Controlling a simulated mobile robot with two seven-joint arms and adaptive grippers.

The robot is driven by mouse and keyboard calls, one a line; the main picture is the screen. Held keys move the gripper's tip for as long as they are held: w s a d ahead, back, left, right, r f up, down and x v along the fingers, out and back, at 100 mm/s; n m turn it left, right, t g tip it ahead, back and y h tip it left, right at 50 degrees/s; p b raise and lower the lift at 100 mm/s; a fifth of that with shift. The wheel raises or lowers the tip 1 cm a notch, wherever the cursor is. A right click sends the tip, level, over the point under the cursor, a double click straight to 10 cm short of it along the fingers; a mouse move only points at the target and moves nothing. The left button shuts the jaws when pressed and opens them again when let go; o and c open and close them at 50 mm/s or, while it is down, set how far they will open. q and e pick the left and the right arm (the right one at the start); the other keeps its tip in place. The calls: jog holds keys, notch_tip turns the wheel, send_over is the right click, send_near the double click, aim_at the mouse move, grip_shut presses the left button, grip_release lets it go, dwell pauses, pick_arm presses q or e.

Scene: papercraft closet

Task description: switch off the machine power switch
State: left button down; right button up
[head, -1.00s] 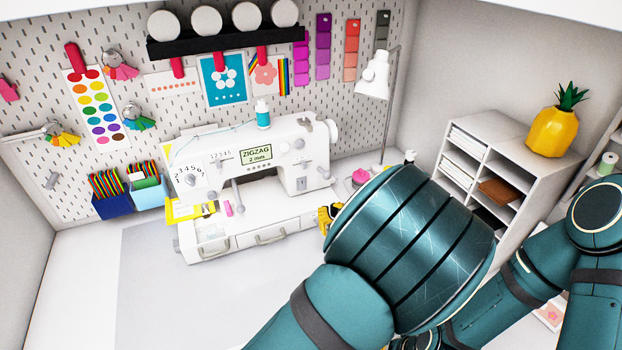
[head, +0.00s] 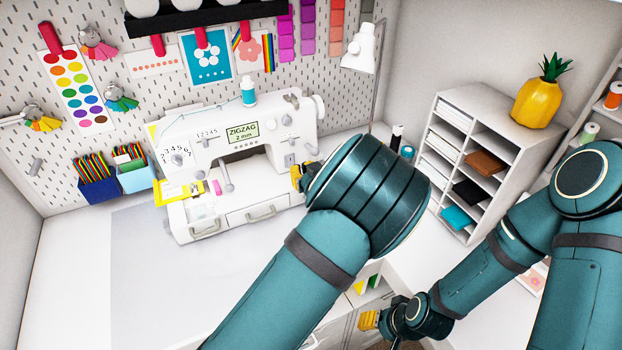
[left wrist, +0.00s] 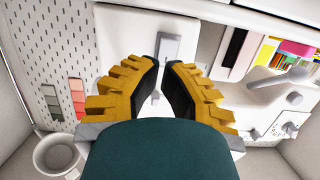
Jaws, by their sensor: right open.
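The white sewing machine (head: 255,155) stands on the table in the head view. In the left wrist view its white side panel (left wrist: 118,42) carries a grey switch plate (left wrist: 170,46), which I take as the power switch. The head view does not show this switch clearly. My left gripper (head: 300,176) is beside the machine's right end, and its body hides part of that side. In the left wrist view its yellow fingers (left wrist: 164,68) are apart and empty, with tips close to the switch; contact is unclear. My right gripper (head: 369,320) is low at the table's front, open.
A desk lamp (head: 361,48) stands behind the machine's right end. A white shelf unit (head: 487,128) with a pineapple ornament (head: 539,98) is at the right. Blue bins (head: 100,190) are left of the machine. A grey mat (head: 165,270) lies clear in front.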

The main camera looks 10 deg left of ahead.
aim_at(294, 163)
pick_arm(q)
jog(key=shift+x, duration=2.1)
jog(key=t+y+b, duration=0.1)
jog(key=b, duration=0.3)
jog(key=f+t+y+b, duration=0.1)
jog(key=t+b, duration=0.1)
jog(key=b, duration=0.2)
jog(key=shift+w+a, duration=0.2)
jog(key=shift+w, duration=0.05)
jog(key=shift+r, duration=0.25)
jog(key=shift+s+d+f, duration=0.15)
jog(key=shift+s+d, duration=0.15)
jog(key=v, duration=0.6)
jog(key=shift+s, duration=0.35)
jog(key=shift+d+f, duration=0.15)
